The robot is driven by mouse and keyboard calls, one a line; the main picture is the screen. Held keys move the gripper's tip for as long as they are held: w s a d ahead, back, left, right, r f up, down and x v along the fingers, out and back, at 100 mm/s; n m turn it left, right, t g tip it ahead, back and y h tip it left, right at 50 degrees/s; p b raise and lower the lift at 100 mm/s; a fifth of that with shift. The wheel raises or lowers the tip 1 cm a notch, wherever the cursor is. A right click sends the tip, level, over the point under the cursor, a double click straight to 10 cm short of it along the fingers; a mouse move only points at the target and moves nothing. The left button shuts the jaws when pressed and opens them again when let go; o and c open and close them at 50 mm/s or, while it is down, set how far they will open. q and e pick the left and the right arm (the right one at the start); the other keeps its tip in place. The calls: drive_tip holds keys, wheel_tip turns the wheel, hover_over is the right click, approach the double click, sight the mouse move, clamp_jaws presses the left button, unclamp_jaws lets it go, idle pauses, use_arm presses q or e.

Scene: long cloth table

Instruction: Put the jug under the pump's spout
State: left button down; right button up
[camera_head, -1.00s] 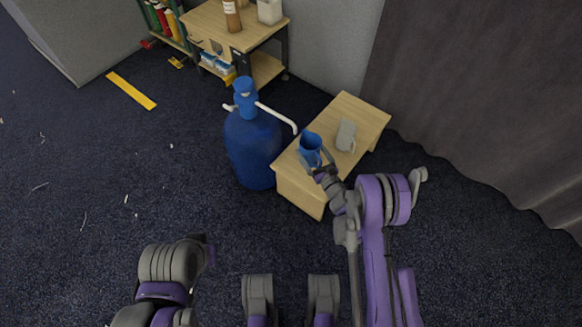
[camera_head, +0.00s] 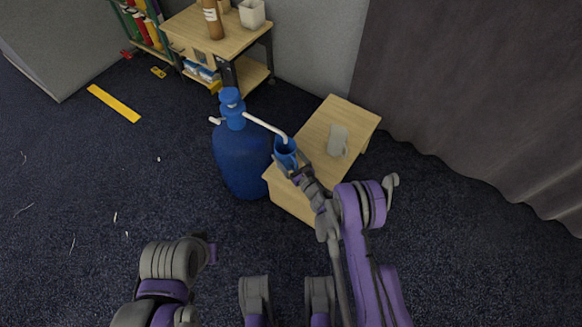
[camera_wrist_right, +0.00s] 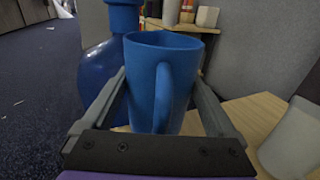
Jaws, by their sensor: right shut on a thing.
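The blue jug (camera_head: 284,150) is upright in my right gripper (camera_head: 291,165), by the near left part of the small wooden table. In the right wrist view, the jug (camera_wrist_right: 160,62) stands between the two fingers with its handle facing me. The large blue bottle (camera_head: 243,160) stands on the floor left of the table, with a blue pump (camera_head: 231,105) on top. The pump's white spout (camera_head: 265,125) reaches right and its tip ends just above the jug's mouth in the head view; the height gap cannot be told. My left gripper (camera_head: 205,250) is at the lower left, its fingers unclear.
The small wooden table (camera_head: 345,112) carries a grey-white cup (camera_head: 338,139) right of the jug. A wooden shelf (camera_head: 205,40) with containers stands behind. A dark curtain (camera_head: 470,90) hangs at the right. The carpet at left is mostly clear.

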sight(287, 166)
drive_tip(key=shift+f+b, duration=0.8)
drive_tip(key=shift+f, duration=2.65)
drive_tip(key=shift+f, duration=0.2)
drive_tip(key=o, duration=1.1)
drive_tip(key=shift+c, duration=0.2)
drive_tip(key=shift+r, duration=0.15)
